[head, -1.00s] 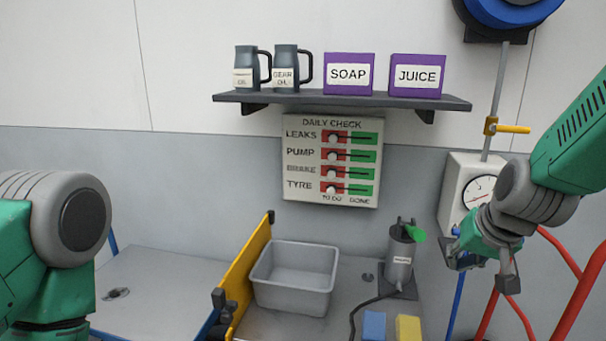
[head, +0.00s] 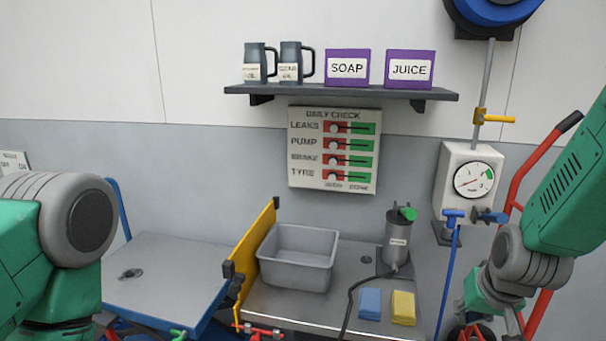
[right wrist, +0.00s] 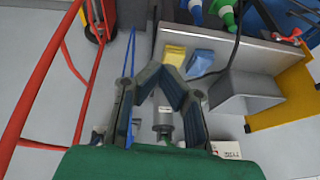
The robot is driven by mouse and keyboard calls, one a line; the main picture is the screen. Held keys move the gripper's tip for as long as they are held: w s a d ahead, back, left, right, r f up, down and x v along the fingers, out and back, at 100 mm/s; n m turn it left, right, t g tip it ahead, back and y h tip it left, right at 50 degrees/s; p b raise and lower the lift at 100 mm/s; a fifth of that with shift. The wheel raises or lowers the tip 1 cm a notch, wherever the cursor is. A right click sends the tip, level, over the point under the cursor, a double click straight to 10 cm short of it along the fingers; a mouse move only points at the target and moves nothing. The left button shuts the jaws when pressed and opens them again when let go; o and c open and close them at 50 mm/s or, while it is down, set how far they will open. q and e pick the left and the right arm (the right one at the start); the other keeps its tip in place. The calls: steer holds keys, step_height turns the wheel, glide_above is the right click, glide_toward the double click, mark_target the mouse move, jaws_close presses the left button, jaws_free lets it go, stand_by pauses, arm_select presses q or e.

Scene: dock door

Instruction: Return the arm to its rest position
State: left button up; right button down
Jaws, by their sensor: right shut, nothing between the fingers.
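My right arm comes in from the right in the head view. Its gripper (head: 495,312) hangs low at the right, in front of the red hand truck frame, with its fingertips hard to make out. In the right wrist view the right gripper (right wrist: 161,72) shows its two dark fingers closing together at the tips, with nothing between them. My left arm fills the lower left of the head view, and its gripper does not show.
The bench (head: 262,302) holds a grey bin (head: 297,262), a pump canister (head: 398,240), a blue sponge (head: 370,303) and a yellow sponge (head: 403,307). A gauge box (head: 455,195) and red hand truck (head: 520,185) stand close to my right arm. A shelf (head: 340,92) hangs above.

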steer(key=s+f+n+g+b, duration=0.1)
steer(key=s+f+b, duration=0.1)
steer(key=s+f, duration=0.65)
steer(key=s+f+n+g+b, duration=0.15)
steer(key=s+f, duration=0.45)
steer(key=f, duration=0.6)
steer(key=s+f+b, duration=0.1)
steer(key=s+f, duration=0.3)
steer(key=s, duration=0.3)
steer(key=s+a+f+n+g+b, duration=0.1)
steer(key=s+f+b, duration=0.1)
steer(key=s+f, duration=0.3)
steer(key=shift+s+a, duration=0.25)
steer(key=shift+s, duration=1)
steer(key=shift+w+g, duration=0.2)
steer(key=shift+g, duration=0.05)
